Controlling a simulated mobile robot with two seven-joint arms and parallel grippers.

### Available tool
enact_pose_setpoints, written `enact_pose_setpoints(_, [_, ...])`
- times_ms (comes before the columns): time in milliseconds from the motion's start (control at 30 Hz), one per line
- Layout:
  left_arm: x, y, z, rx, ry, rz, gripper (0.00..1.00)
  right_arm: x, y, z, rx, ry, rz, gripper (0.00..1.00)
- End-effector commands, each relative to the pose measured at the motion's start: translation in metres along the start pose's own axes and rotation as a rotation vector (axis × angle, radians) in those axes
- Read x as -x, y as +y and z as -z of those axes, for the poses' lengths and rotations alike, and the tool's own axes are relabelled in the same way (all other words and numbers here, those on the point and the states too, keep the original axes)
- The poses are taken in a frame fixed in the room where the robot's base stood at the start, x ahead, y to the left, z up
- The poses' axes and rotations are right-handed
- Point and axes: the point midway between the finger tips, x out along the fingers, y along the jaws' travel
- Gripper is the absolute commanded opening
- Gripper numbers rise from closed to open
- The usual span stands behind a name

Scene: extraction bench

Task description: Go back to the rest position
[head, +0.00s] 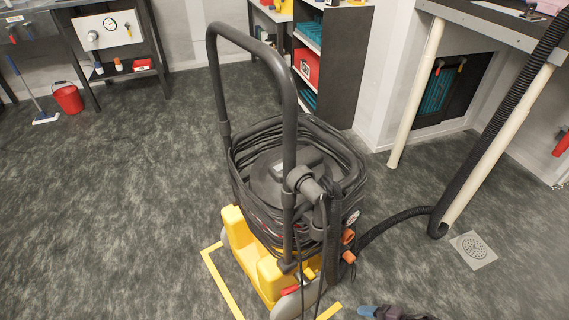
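A wheeled vacuum machine (290,185) stands upright on the floor in the middle of the head view. It has a black drum wrapped in coiled cable, a yellow base (262,270) and a tall dark push handle (250,52). A black corrugated hose (395,217) runs from its right side. Neither of my grippers can be made out for certain. A dark object with a blue end (380,312) is cut off by the bottom edge; I cannot tell what it is.
Yellow floor tape (222,284) marks the machine's spot. A bench (490,22) with pale legs stands at right, near a floor drain (473,249). A dark shelf unit (345,60) is behind. A red bucket (68,98) stands far left. The left floor is clear.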

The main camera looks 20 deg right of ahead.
Motion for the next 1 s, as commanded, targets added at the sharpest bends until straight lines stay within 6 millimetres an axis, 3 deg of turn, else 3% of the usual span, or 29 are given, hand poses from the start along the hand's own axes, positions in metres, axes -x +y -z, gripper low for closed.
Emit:
enact_pose_setpoints(167, [0.000, 0.000, 0.000, 0.001, 0.001, 0.000, 0.53, -0.029, -0.010, 0.034, -0.056, 0.043, -0.035, 0.53])
enact_pose_setpoints(467, [-0.002, -0.001, 0.003, -0.004, 0.007, 0.001, 0.53, 0.013, -0.003, 0.046, -0.228, -0.103, -0.132, 0.53])
enact_pose_setpoints(667, [-0.002, -0.001, 0.003, -0.003, 0.006, 0.000, 0.53, 0.058, 0.006, 0.059, -0.400, -0.238, -0.205, 0.53])
enact_pose_setpoints(800, [-0.001, -0.001, 0.001, -0.002, 0.003, 0.000, 0.53, 0.102, 0.016, 0.073, -0.545, -0.351, -0.248, 0.53])
enact_pose_setpoints(1000, [0.001, -0.001, -0.001, -0.001, -0.002, 0.000, 0.53, 0.153, 0.028, 0.092, -0.696, -0.464, -0.276, 0.53])
